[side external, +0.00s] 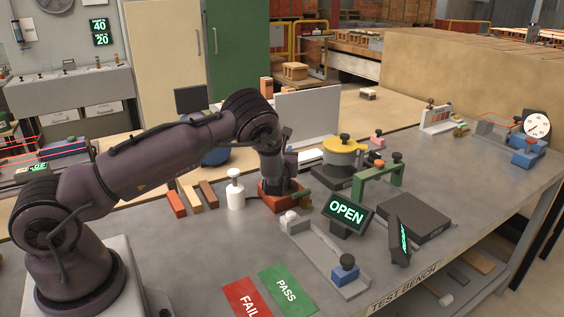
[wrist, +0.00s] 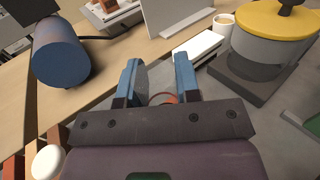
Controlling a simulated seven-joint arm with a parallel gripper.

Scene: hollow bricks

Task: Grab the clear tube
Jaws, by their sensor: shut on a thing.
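My gripper (side external: 282,184) points down over a reddish-orange block (side external: 276,204) near the middle of the bench. In the wrist view, my gripper's two blue fingers (wrist: 158,66) stand apart with a gap between them. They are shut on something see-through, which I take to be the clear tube. A round orange-brown edge (wrist: 163,98) shows low between the fingers. The tube's own walls are hard to make out, and the gripper's body hides the lower part. In the side view the fingers and what they hold are mostly hidden by the wrist.
A white knobbed weight (side external: 235,192) stands left of the gripper. The yellow-lidded pot (side external: 342,150) and green bridge (side external: 378,180) stand to the right. The OPEN display (side external: 347,214) and a grey tray (side external: 318,245) are in front.

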